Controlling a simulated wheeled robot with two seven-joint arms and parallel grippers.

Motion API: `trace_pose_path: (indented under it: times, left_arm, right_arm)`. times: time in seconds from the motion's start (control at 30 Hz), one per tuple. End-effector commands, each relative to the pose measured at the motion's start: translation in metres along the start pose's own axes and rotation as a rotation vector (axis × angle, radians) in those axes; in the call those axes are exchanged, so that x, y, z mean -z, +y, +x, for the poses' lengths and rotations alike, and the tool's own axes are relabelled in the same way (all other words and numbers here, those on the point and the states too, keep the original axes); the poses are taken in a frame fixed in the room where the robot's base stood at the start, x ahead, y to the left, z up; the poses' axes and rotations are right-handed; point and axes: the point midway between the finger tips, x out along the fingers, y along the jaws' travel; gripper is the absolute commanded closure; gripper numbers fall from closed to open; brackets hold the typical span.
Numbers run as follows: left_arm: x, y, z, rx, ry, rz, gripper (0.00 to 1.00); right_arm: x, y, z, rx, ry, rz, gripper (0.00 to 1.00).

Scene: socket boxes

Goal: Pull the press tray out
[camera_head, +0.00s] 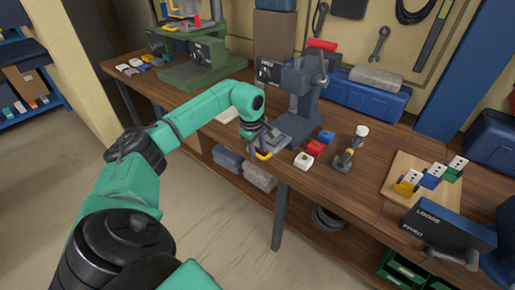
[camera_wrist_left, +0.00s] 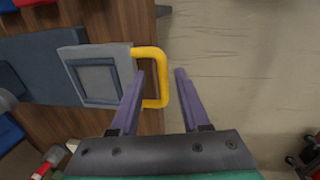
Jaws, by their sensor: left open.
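The grey press (camera_head: 301,95) with a red lever handle stands on the wooden bench. Its press tray (camera_wrist_left: 96,76) is a grey plate with a square recess at the bench's front edge, with a yellow U-shaped handle (camera_wrist_left: 163,80) sticking out past the edge. The handle also shows in the head view (camera_head: 263,156). My left gripper (camera_wrist_left: 160,71) is open, with one purple finger on each side of the handle's outer bar. Contact with the bar cannot be told. In the head view my arm partly hides the gripper and tray. My right gripper is not in view.
White, red and blue small blocks (camera_head: 315,148) sit right of the tray, beside a stamp-like tool (camera_head: 350,148). A wooden board (camera_head: 398,172) with several coloured pieces lies farther right. A green press (camera_head: 208,58) stands at the back left. The floor before the bench is clear.

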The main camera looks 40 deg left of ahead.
Motion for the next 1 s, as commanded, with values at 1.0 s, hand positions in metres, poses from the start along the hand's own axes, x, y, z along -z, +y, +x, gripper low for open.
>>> trace_pose_path:
  times: [1.0]
  left_arm:
    - [0.0,0.0,-0.145,0.001,0.0,0.0,0.54]
  right_arm:
    - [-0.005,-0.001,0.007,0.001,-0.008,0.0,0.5]
